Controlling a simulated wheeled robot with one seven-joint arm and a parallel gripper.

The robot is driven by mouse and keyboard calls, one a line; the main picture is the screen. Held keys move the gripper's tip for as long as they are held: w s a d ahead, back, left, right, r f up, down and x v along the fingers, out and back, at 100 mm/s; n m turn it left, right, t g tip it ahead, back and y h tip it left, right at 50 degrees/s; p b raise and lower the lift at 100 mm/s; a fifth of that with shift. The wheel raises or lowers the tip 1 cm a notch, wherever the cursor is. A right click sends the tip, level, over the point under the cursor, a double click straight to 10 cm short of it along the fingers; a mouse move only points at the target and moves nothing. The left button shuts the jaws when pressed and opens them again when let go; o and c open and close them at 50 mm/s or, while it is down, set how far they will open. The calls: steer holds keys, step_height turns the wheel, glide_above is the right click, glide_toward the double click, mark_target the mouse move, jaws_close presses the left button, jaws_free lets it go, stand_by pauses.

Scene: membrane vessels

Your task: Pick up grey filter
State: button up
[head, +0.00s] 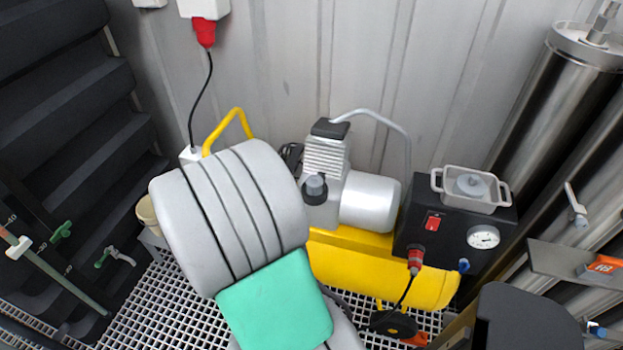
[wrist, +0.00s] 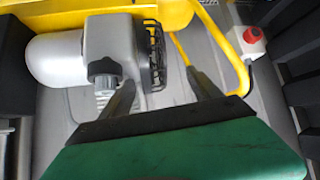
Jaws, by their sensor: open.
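A small dark grey ribbed cap (head: 315,188), which looks like the grey filter, sits on the compressor's pump head. It also shows in the wrist view (wrist: 104,74), left of my fingers, upright on the light grey housing. My gripper (wrist: 159,78) is open, with two dark fingers apart and nothing between them. The left finger appears close to the cap in the picture; I see no contact. In the head view my own arm hides the gripper. A lighter grey round piece (head: 471,186) lies in a grey handled tray (head: 450,201) on the black control box.
The compressor has a yellow tank (head: 375,272), a silver motor (head: 370,202) and a yellow handle (head: 228,128). The black box (head: 450,240) carries a gauge and red switch. Steel vessels (head: 560,95) stand right. Black shelving (head: 65,100) stands left; a grated floor shows below.

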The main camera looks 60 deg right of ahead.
mark_target(314, 182)
steer(key=s+d+f+m+g+h+p, duration=0.1)
steer(key=s+d+m+h, duration=0.25)
steer(key=s+d, duration=0.6)
steer(key=shift+n, duration=0.45)
steer(key=x, duration=0.2)
steer(key=p+x, duration=0.1)
steer(key=x, duration=0.1)
steer(key=s+p+x, duration=0.1)
steer(key=x, duration=0.1)
steer(key=shift+d+f, duration=0.15)
steer(key=shift+d, duration=0.15)
steer(key=shift+c, duration=0.5)
steer(key=c, duration=1.3)
